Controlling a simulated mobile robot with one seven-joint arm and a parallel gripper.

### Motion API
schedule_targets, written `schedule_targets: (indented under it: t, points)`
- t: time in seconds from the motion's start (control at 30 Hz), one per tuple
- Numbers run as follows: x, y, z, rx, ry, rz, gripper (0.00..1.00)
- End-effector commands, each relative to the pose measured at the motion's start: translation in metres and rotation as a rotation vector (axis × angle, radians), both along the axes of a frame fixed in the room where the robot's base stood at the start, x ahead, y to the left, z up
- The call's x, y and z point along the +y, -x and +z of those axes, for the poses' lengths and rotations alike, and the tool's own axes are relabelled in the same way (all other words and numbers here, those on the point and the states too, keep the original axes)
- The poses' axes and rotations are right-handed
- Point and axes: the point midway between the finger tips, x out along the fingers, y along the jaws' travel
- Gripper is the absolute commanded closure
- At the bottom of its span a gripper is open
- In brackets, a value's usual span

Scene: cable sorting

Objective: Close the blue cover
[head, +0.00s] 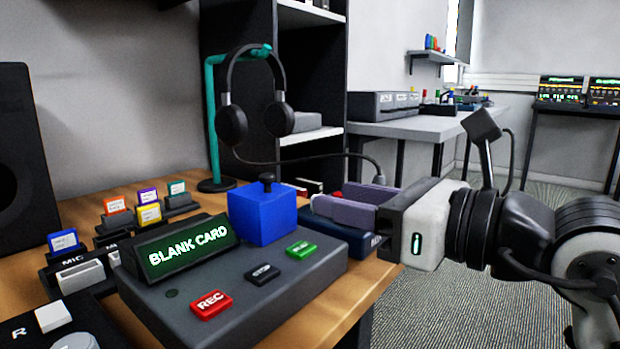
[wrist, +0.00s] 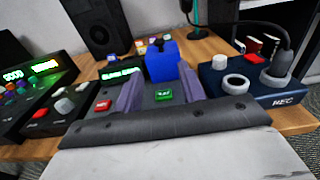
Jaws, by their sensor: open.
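The blue cover (head: 262,213) is a box-like blue piece with a black knob on top. It sits at the back of a dark grey recorder (head: 300,283) whose sign reads BLANK CARD. In the wrist view the blue cover (wrist: 161,66) shows beyond and between my fingers. My gripper (head: 342,211) is to the right of the cover in the head view, apart from it, with its fingers pointing left towards it. In the wrist view my gripper's (wrist: 160,92) two purple fingers are spread with nothing between them. What lies under the cover is hidden.
The recorder has red REC (head: 211,304), black STOP (head: 263,273) and green PLAY (head: 301,249) buttons. A dark blue NEC box (wrist: 250,84) with knobs and a plugged cable stands to its right. Coloured cards (head: 149,213) and a headphone stand (head: 212,130) are behind.

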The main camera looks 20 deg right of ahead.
Motion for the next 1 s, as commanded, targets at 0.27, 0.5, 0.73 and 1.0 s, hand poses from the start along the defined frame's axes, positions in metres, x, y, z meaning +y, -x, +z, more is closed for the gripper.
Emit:
schedule_targets:
  t: [0.27, 0.5, 0.73, 1.0]
  points:
    - [-0.018, 0.025, 0.001, 0.0, 0.0, 0.0, 0.6]
    - [-0.019, 0.027, 0.001, 0.0, 0.001, 0.0, 0.6]
    - [-0.019, 0.026, 0.001, 0.0, 0.001, 0.0, 0.6]
    - [-0.019, 0.026, 0.039, 0.0, 0.001, 0.0, 0.6]
